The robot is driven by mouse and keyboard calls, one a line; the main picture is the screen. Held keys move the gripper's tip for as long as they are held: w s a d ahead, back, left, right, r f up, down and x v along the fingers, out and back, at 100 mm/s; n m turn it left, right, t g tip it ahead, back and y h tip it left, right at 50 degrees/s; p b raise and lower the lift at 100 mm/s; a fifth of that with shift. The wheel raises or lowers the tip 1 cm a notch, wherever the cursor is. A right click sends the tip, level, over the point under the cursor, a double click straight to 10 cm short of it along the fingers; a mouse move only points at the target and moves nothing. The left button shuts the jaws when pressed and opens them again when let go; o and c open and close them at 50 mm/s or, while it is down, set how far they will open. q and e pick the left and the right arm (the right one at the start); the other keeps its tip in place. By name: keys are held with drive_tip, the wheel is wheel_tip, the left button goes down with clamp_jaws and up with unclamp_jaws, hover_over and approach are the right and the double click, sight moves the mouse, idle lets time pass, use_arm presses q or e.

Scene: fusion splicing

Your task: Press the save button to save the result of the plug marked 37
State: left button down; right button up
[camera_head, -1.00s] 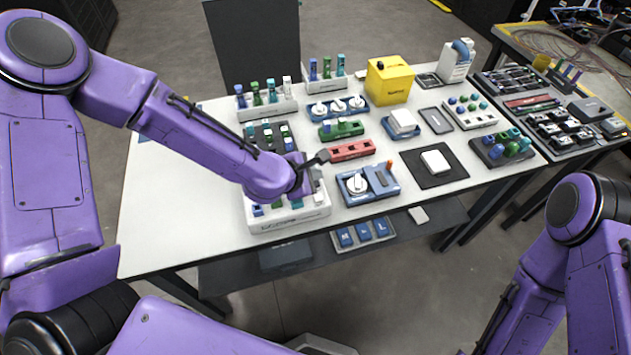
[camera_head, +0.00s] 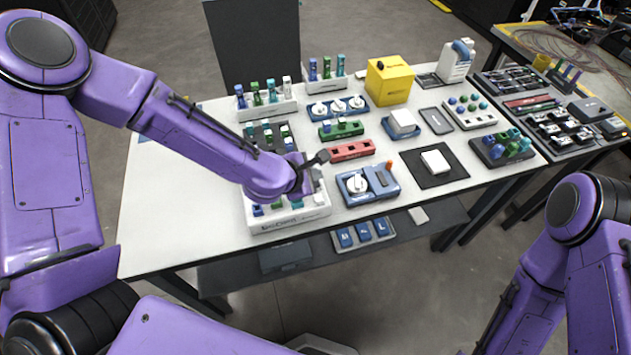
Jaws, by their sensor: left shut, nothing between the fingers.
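My left gripper (camera_head: 319,159) is shut with nothing in it. It hangs over the table's front left part, above the white rack (camera_head: 290,222) and left of the red block with dark slots (camera_head: 351,151). A blue device (camera_head: 367,185) with a white round dial and a small orange part stands to its right. A tray of blue keys (camera_head: 363,234) with white letters sits below the table's front edge. I cannot tell which part is the save button. Several coloured plugs stand in racks, but no number 37 is readable. My right arm shows at the lower right; its gripper is out of view.
Behind stand a white plug rack (camera_head: 266,106), a blue tray with white dials (camera_head: 338,108), a green block (camera_head: 341,130) and a yellow box (camera_head: 389,81). A black mat (camera_head: 421,176) lies at the right. The white table (camera_head: 180,190) is clear at the left.

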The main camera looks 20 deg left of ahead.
use_arm(q)
drive_tip(key=shift+f+b, duration=0.35)
drive_tip(key=shift+f, duration=0.15)
drive_tip(key=shift+s+f+b, duration=0.4)
drive_tip(key=shift+f+b, duration=0.15)
drive_tip(key=shift+f, duration=0.2)
idle(1.1)
drive_tip(key=shift+w+a+r+p, duration=0.1)
drive_tip(key=shift+w+r+p, duration=0.25)
drive_tip(key=shift+r+p, duration=0.35)
drive_tip(key=shift+w+a, duration=0.15)
drive_tip(key=shift+w, duration=0.1)
drive_tip(key=shift+r, duration=0.2)
